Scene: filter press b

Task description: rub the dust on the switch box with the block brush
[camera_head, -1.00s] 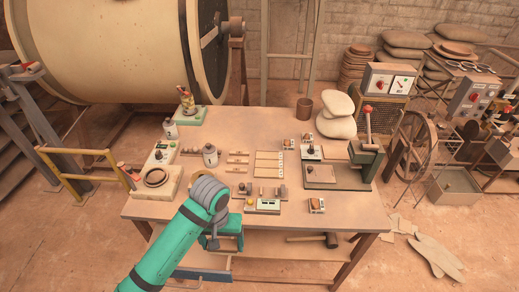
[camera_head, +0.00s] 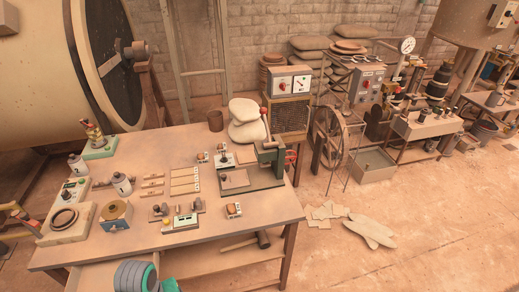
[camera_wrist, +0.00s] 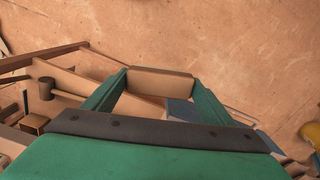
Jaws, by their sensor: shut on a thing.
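My gripper (camera_wrist: 160,84) is shut on a tan block (camera_wrist: 160,82), which spans between the green fingers in the wrist view. It looks like the block brush; its bristles cannot be made out. In the head view my gripper is out of sight below the bottom edge. I cannot tell for sure which box is the switch box. No dust can be made out.
The worktable (camera_head: 240,215) holds several small devices and a green-based press (camera_head: 268,160). A mallet (camera_head: 262,240) lies beneath it; it also shows in the wrist view (camera_wrist: 45,90). A spoked wheel (camera_head: 329,135) stands right of the table.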

